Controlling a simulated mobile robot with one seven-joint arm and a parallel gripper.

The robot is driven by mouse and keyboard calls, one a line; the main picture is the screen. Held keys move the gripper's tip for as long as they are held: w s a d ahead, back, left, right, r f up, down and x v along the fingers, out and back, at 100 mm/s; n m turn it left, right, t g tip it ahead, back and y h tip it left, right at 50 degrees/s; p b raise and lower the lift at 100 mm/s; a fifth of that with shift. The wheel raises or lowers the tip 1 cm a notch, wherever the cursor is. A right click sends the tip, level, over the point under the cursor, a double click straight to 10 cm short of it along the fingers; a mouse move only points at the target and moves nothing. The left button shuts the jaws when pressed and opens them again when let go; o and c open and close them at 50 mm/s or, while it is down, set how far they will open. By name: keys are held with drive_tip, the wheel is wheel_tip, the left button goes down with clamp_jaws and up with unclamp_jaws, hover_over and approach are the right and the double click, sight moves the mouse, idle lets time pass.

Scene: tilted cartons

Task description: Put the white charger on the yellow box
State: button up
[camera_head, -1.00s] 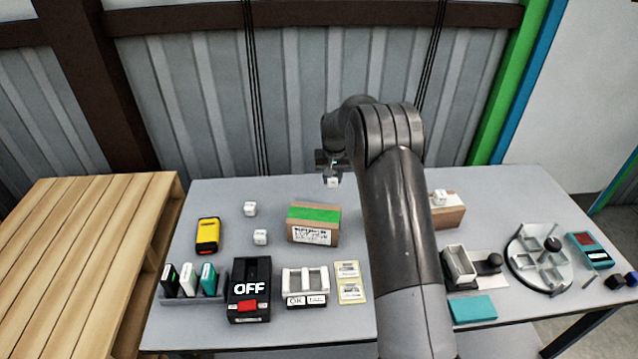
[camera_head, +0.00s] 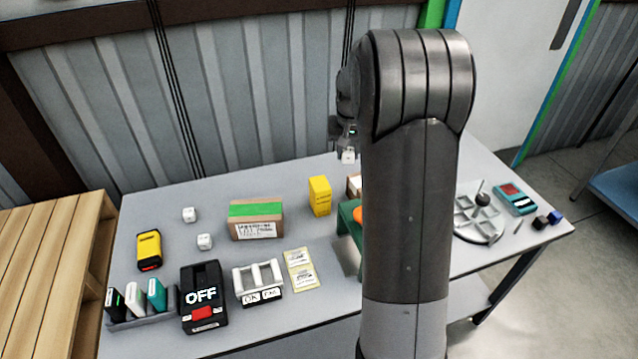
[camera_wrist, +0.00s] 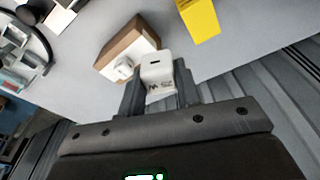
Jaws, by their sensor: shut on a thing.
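My gripper (camera_head: 345,140) is shut on a small white charger (camera_head: 348,157) and holds it up above the back of the table. The yellow box (camera_head: 319,196) stands upright on the table, left of and below the held charger in the head view. It also shows at the top of the wrist view (camera_wrist: 200,17), apart from the charger. My arm hides part of the table.
A green-topped carton (camera_head: 256,220) stands left of the yellow box. Two white cubes (camera_head: 190,214) (camera_head: 204,241) lie farther left. A round compartment tray (camera_head: 480,217) is at right.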

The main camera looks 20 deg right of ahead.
drive_tip(key=s+d+r, duration=0.2)
drive_tip(key=s, duration=0.1)
hover_over(320, 182)
drive_tip(key=shift+m, duration=0.4)
drive_tip(key=f, duration=0.7)
drive_tip(key=shift+s+f, duration=0.1)
drive_tip(key=shift+s, duration=0.2)
drive_tip(key=shift+a+f, duration=0.15)
drive_tip(key=shift+f, duration=1.95)
drive_tip(key=shift+f, duration=0.15)
drive_tip(key=o, duration=1)
